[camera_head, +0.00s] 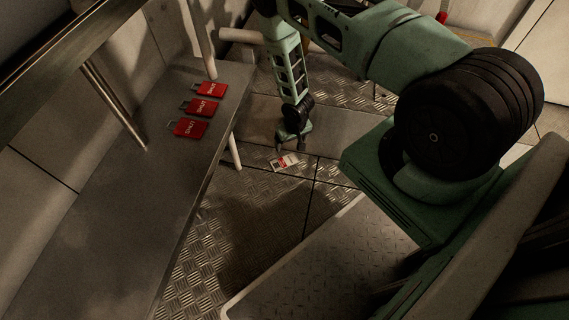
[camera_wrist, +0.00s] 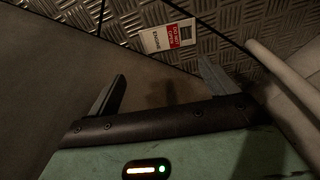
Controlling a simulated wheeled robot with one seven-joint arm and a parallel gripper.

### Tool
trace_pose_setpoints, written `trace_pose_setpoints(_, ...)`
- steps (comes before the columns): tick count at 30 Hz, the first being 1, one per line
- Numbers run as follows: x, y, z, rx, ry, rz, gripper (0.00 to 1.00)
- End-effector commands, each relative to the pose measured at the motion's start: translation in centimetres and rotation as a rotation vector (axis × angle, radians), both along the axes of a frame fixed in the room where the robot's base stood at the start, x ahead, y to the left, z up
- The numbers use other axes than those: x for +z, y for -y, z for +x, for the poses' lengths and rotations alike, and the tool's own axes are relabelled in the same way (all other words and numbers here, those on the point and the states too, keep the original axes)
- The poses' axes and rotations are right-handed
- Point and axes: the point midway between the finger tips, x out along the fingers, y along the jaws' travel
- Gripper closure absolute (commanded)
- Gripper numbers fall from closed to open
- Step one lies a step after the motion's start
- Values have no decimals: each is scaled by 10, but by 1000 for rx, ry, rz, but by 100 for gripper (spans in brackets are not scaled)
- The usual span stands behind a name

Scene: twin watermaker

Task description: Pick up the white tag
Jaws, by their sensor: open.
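The white tag (camera_head: 284,162) lies flat on the metal tread-plate floor, below the end of my arm. It has a red patch with white print at one end. In the wrist view the tag (camera_wrist: 168,37) lies beyond the fingertips, its red end to the right and its white end reading "ENGINE". My gripper (camera_head: 293,143) hangs above and close to the tag. In the wrist view my gripper (camera_wrist: 162,70) is open, with its two fingers spread wide and nothing between them. The gap between fingertips and tag is hard to judge.
A grey bench (camera_head: 120,215) on the left bears three red tags (camera_head: 203,106) in a row near its far end. A pale tube (camera_wrist: 282,72) shows right of the fingers.

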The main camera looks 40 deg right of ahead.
Motion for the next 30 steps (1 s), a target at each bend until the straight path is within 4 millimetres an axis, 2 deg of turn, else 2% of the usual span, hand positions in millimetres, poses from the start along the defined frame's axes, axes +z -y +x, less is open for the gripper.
trace_pose_setpoints(1, -18, 0, 1, 2, -1, 0, 15)
trace_pose_setpoints(7, -54, 1, 7, 2, 1, -1, 15)
trace_pose_setpoints(10, -65, 2, 9, 2, 0, 0, 15)
trace_pose_setpoints(17, -74, 1, 10, 2, 0, 0, 15)
trace_pose_setpoints(27, -118, -1, 12, 1, 1, 1, 15)
trace_pose_setpoints(30, -122, -1, 14, 1, 0, 0, 15)
